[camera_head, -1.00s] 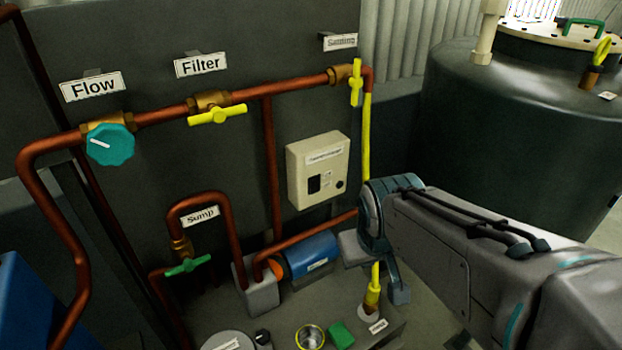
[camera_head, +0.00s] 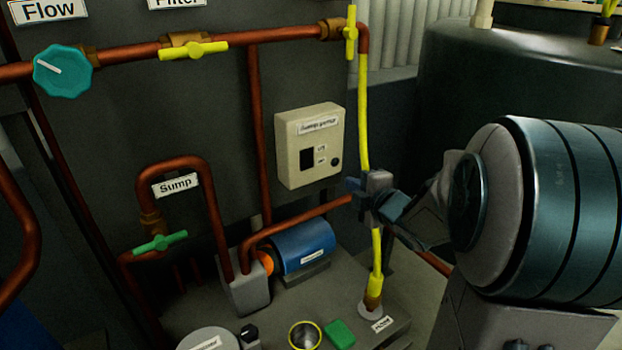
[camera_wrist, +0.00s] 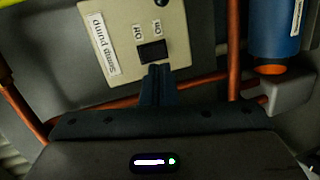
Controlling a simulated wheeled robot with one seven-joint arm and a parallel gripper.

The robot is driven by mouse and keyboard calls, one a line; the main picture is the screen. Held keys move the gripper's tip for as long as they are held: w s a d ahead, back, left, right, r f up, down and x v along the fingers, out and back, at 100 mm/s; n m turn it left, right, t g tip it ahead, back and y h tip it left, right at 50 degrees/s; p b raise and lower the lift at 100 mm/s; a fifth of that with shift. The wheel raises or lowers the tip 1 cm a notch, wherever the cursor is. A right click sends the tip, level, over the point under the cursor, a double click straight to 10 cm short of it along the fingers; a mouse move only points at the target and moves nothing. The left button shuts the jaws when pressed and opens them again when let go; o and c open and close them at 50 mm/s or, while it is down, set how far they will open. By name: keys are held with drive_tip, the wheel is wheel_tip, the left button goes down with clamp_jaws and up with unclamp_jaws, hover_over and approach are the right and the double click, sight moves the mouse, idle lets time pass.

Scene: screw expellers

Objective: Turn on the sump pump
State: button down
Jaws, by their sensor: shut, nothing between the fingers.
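The cream sump pump switch box (camera_head: 309,150) is on the dark panel, with a black rocker switch (camera_head: 307,158) and a round black knob on its face. In the wrist view the box (camera_wrist: 120,45) appears upside down, with its "Sump pump" label and the black switch (camera_wrist: 153,50) beside the on/off marks. My gripper (camera_head: 358,185) is shut and empty, just right of and below the box in the head view. In the wrist view the closed fingertips (camera_wrist: 156,72) are at the switch's near edge; I cannot tell if they touch. The blue pump (camera_head: 303,248) sits below the box.
A yellow pipe (camera_head: 364,120) runs vertically close behind my gripper. Copper pipes (camera_head: 255,130) run left of and below the box. A yellow-handled valve (camera_head: 194,50), a green-handled valve (camera_head: 160,242) and a teal flow knob (camera_head: 62,70) are at left. A dark tank (camera_head: 480,85) stands at right.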

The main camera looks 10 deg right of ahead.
sight(309, 167)
drive_tip(key=n+y, duration=0.1)
drive_tip(key=a+f+n+y+b, duration=0.1)
drive_tip(key=shift+f+n, duration=0.25)
drive_tip(key=shift+n, duration=0.15)
drive_tip(key=x, duration=0.9)
drive_tip(key=b+x, duration=0.1)
drive_tip(key=x, duration=0.4)
drive_tip(key=shift+a+r, duration=0.1)
drive_tip(key=shift+r, duration=0.15)
